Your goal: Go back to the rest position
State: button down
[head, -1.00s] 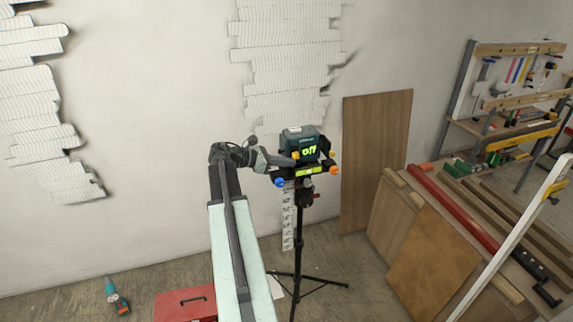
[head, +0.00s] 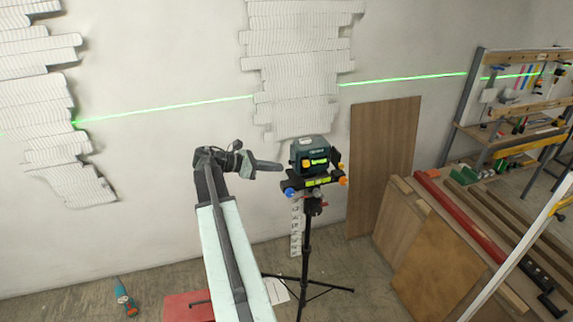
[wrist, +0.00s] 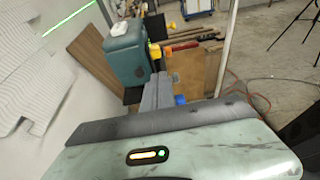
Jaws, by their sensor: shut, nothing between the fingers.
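My gripper (head: 268,165) is shut and empty, raised just left of a teal laser level (head: 312,155). A small gap shows between the fingertips and the device in the head view. The laser level sits on a black tripod (head: 306,240) and its display glows green. A green laser line (head: 170,108) runs across the wall. In the wrist view the shut gripper fingers (wrist: 158,92) point towards the laser level (wrist: 125,52), which stands to their left with yellow and orange parts beside them.
White corrugated relief panels (head: 300,65) hang on the wall. A wooden board (head: 383,165) leans behind the tripod. A workbench (head: 500,225) with timber and tools fills the right. A red toolbox (head: 188,306) and a teal power tool (head: 126,300) lie on the floor.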

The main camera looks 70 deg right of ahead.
jog(key=shift+w+a+r, duration=0.15)
jog(key=shift+w+a, duration=0.25)
jog(key=shift+a, duration=0.05)
jog(key=shift+w, duration=0.15)
jog(key=w+a+f+n+t+h+b, duration=0.1)
jog(key=w+a+f+n+t+b, duration=0.3)
jog(key=w+a, duration=0.8)
jog(key=w+a+f+n+t, duration=0.1)
jog(key=w+a+f+t, duration=0.2)
jog(key=w+a+f, duration=0.6)
jog(key=w+a+f+m+t+y, duration=0.1)
jog(key=a+f+m+y, duration=0.2)
jog(key=a, duration=1)
jog(key=w+a+f+m+t+y+b, duration=0.1)
jog(key=a+m, duration=0.4)
jog(key=a, duration=0.9)
jog(key=w+a+f+m+t+y+b, duration=0.1)
jog(key=a+f+m+y, duration=0.4)
jog(key=a, duration=0.8)
jog(key=shift+w+a+t+y, duration=0.4)
jog(key=shift+w, duration=0.45)
